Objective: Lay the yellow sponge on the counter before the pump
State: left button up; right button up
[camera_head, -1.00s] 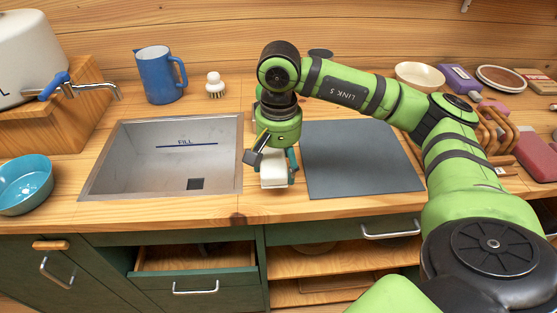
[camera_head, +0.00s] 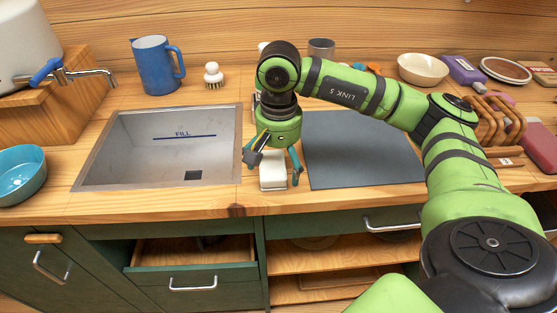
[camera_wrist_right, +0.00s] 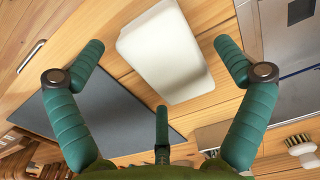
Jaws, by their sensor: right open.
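An off-white block (camera_head: 273,178) lies on the wooden counter (camera_head: 225,200) between the sink and the grey mat. It shows large in the right wrist view (camera_wrist_right: 165,52), and I see no clearly yellow sponge. My right gripper (camera_head: 272,168) is open just above and behind the block, its green fingers spread on either side; the wrist view shows them apart, with nothing gripped (camera_wrist_right: 158,55). No pump is clearly visible; a small pale part (camera_head: 263,46) shows behind my right arm, which hides most of that area. My left gripper is out of view.
The sink (camera_head: 150,165) is left of the block and the grey mat (camera_head: 360,160) right. A blue jug (camera_head: 156,68) and a brush (camera_head: 213,75) stand behind the sink. A drawer (camera_head: 195,270) stands open below. Wooden loops (camera_head: 490,120) are at right.

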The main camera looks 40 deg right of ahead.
notch_tip(320, 180, up, 12)
dwell(0.6)
pick_arm(q)
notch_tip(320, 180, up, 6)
jog(key=p, duration=0.6)
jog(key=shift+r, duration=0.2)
pick_arm(e)
notch_tip(320, 180, up, 6)
